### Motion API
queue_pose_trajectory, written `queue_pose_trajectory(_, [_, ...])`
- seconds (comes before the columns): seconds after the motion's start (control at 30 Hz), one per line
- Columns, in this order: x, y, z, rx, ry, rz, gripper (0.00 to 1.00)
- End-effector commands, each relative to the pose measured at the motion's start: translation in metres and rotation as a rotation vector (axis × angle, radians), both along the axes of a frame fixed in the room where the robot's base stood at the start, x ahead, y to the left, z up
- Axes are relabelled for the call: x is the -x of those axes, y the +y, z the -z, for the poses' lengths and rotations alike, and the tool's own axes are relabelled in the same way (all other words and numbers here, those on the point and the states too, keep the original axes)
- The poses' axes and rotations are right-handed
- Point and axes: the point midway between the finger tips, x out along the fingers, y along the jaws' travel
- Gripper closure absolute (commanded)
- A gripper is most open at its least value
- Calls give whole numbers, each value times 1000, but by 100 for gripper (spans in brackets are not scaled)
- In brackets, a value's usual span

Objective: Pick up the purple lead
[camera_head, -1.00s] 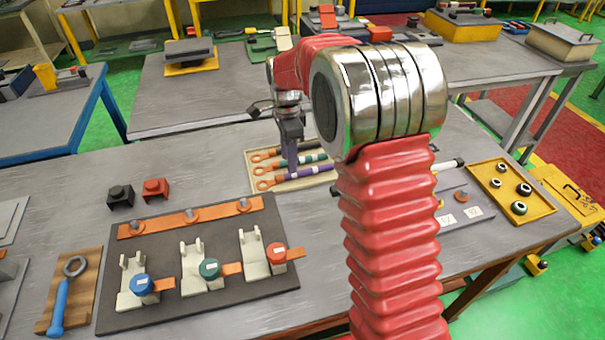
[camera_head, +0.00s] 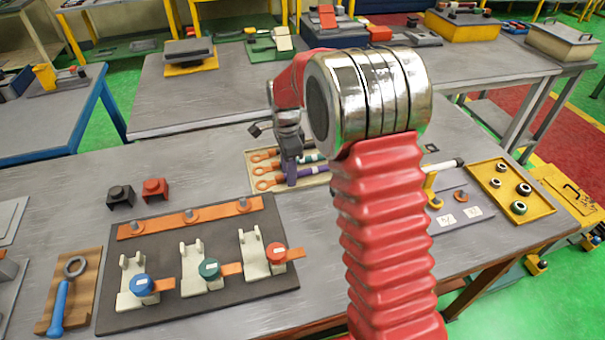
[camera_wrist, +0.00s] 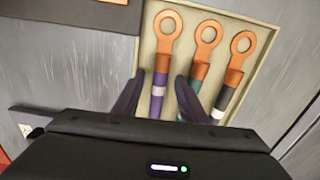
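The purple lead (camera_wrist: 158,98) has an orange ring terminal and a white band. It lies in a shallow cream tray (camera_wrist: 262,55) beside a green lead (camera_wrist: 199,75) and a black lead (camera_wrist: 226,92). My gripper (camera_wrist: 158,103) is open in the wrist view, one finger on each side of the purple lead; the right finger is between it and the green lead. I cannot tell whether the fingers touch it. In the head view my gripper (camera_head: 291,182) is down at the tray, partly covering the purple lead (camera_head: 313,169). My arm hides the tray's right end.
A dark board (camera_head: 210,290) with an orange busbar and several terminals lies at the front left. Red (camera_head: 155,188) and black (camera_head: 120,196) blocks stand behind it. A yellow tray (camera_head: 511,190) of rings is at the right.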

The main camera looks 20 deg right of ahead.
Motion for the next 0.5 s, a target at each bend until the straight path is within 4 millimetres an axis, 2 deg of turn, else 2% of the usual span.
queue_pose_trajectory(0.2, [0,0,0,0,0,0,62])
queue_pose_trajectory(0.5, [0,0,0,0,0,-1,82])
